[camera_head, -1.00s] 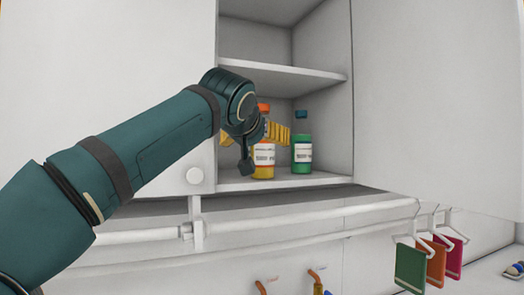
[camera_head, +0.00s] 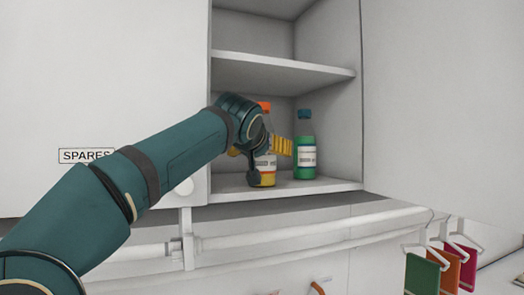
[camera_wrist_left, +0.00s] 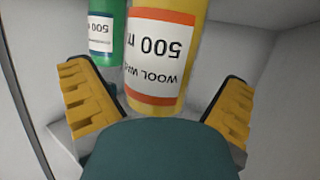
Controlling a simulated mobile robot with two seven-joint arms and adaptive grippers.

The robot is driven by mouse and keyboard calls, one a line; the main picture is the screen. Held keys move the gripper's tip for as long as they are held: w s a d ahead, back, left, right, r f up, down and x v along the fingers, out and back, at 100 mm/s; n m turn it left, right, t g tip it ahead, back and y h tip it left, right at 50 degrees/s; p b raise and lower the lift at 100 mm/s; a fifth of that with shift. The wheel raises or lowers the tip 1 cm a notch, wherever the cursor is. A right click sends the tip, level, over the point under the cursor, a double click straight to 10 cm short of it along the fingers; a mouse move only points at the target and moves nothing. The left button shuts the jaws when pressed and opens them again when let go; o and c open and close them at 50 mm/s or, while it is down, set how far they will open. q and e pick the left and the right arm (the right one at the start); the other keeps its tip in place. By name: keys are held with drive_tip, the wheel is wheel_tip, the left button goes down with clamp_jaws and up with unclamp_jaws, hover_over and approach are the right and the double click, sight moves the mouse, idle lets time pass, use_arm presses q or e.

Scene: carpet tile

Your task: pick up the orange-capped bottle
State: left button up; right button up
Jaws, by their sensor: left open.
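The orange-capped bottle (camera_head: 265,172) stands upright on the lower shelf of the open cabinet. My left gripper (camera_head: 258,149) is in front of this bottle, open, with a yellow finger out to each side. In the left wrist view (camera_wrist_left: 160,105) there is a gap between the bottle and each finger. I cannot tell how far the fingertips reach along it. My right gripper is not in view.
A green bottle with a dark teal cap (camera_head: 305,150) stands just right, close to the right finger; it also shows in the left wrist view (camera_wrist_left: 98,55). The upper shelf (camera_head: 280,72) is above.

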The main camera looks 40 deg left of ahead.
use_arm(q)
drive_tip(key=shift+x, duration=1.2)
drive_tip(key=c, duration=1.3)
drive_tip(key=shift+r, duration=0.1)
drive_tip(key=shift+r, duration=0.15)
